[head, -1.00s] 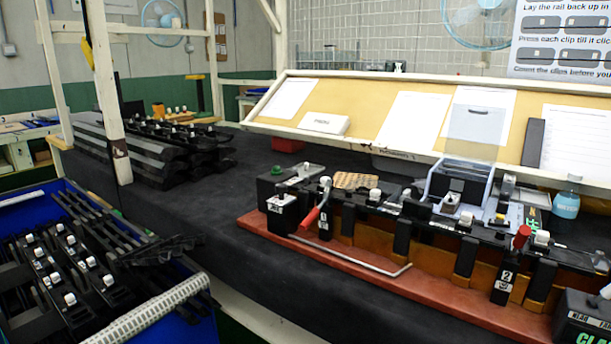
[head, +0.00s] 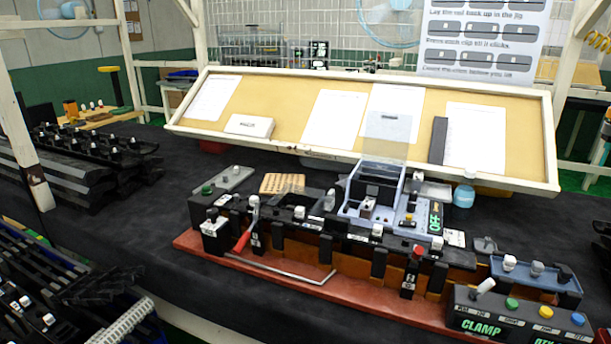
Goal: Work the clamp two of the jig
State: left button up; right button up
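The jig is a long red base (head: 330,298) with a black rail lying along its top over orange-brown blocks. Clamp two (head: 410,276) is a black post with a small label on the front right of the jig. Its red grip (head: 418,251) stands up at the top of the post. Clamp one (head: 254,226) is at the left of the jig, with its red grip (head: 243,240) slanting down to the left. A bent metal rod (head: 290,274) runs along the jig's front. Neither of my grippers is in view.
A black control box (head: 470,312) marked CLAMP, with a white-tipped lever and coloured buttons, stands at the right front. A blue-grey device (head: 352,208) showing OFF stands behind the jig. Racks of clips are at left. Bare dark mat (head: 130,225) lies left of the jig.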

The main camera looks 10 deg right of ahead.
aim_at(418, 250)
jog(key=l+z, duration=0.1)
jog(key=l, duration=0.6)
jog(key=i+l+z, duration=0.1)
jog(key=l, duration=0.55)
